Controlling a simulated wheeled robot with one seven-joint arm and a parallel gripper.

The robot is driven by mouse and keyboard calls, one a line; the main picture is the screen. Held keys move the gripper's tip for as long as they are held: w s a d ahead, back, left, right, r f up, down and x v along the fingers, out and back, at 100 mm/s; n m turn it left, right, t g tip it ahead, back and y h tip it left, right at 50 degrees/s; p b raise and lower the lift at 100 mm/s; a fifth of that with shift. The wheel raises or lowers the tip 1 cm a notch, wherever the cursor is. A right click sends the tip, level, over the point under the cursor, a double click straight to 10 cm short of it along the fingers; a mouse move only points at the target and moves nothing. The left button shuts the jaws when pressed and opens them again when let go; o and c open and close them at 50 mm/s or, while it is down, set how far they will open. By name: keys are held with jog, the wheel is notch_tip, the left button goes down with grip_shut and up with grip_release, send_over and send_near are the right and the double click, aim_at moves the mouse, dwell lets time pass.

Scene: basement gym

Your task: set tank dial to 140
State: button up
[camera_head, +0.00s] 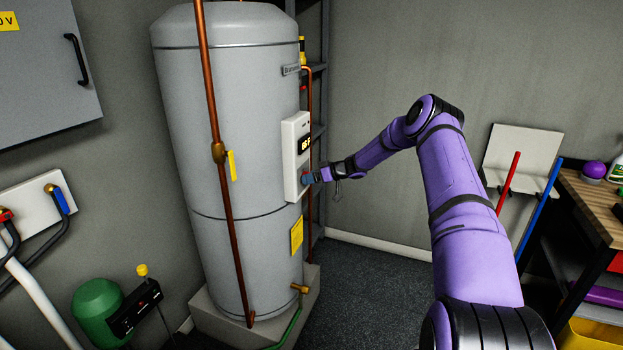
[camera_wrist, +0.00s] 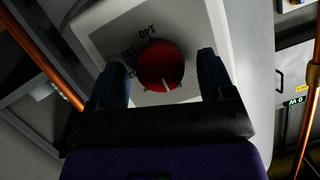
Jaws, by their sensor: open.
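The grey tank (camera_head: 240,130) stands at the left-centre of the head view. Its white control panel (camera_head: 296,130) has a small lit display too small to read surely. In the wrist view a round red dial (camera_wrist: 160,62) sits on the panel face (camera_wrist: 200,20). Its white mark is at the dial's lower edge; the "140" print is above the dial's upper left, so the mark is not at 140. Other numbers to the left are partly hidden. My gripper (camera_wrist: 163,74) is open, its blue fingers on both sides of the dial with visible gaps. The head view shows my gripper (camera_head: 308,179) at the panel's lower part.
A copper pipe (camera_head: 213,110) with a brass valve runs down the tank's front. Another thin copper pipe (camera_head: 308,100) and dark shelving (camera_head: 320,90) stand just right of the panel. The floor (camera_head: 370,290) right of the tank is clear. A workbench (camera_head: 595,200) is at far right.

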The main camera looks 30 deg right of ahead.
jog(key=c, duration=0.9)
